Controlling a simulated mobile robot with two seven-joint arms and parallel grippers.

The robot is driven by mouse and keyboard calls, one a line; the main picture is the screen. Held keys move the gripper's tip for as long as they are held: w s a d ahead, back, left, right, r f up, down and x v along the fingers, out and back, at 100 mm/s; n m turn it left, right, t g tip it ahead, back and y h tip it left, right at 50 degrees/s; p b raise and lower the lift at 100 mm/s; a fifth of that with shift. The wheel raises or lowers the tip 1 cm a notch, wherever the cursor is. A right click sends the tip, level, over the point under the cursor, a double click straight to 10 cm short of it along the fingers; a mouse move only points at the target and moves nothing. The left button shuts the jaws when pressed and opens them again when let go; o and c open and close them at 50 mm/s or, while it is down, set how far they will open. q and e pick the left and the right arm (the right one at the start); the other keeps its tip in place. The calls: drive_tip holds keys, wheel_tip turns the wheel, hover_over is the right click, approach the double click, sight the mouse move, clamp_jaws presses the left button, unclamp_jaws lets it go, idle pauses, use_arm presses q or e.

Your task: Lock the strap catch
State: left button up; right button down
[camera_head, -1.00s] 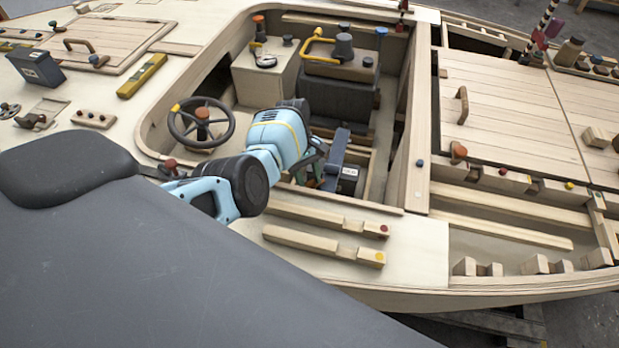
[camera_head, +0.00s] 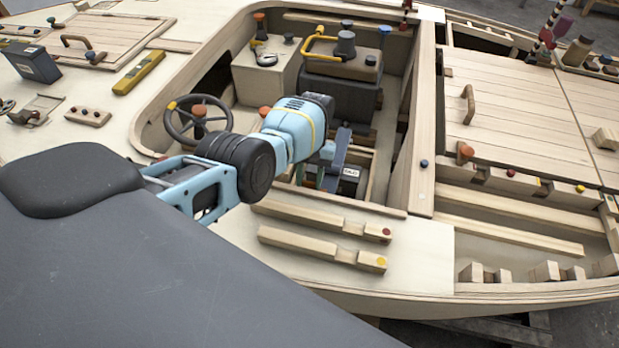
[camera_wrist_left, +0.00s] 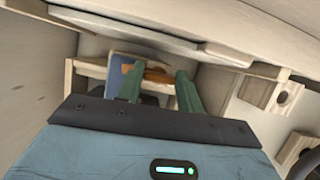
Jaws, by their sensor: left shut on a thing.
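My left gripper (camera_head: 322,172) reaches down into the cockpit, beside a dark blue-grey upright piece (camera_head: 338,150) and a dark box with a white label (camera_head: 351,173). In the left wrist view the two green fingers (camera_wrist_left: 158,80) are closed around a small orange-brown piece (camera_wrist_left: 158,74). A blue flat part (camera_wrist_left: 118,72) stands just left of it. The orange-brown piece may belong to the strap catch, but I cannot tell its shape or whether it is locked. The hand hides much of it in the head view. My right gripper is not in view.
A steering wheel (camera_head: 198,120) stands left of the arm. The cockpit side wall (camera_head: 408,150) rises to the right. A seat block with a yellow handle (camera_head: 320,42) is behind. Two notched wooden bars (camera_head: 320,247) lie on the near deck.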

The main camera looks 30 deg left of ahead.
use_arm(q)
drive_tip(key=shift+m, duration=0.3)
idle(0.4)
drive_tip(key=o, duration=1)
drive_tip(key=shift+v, duration=3.9)
drive_tip(key=shift+w, duration=0.1)
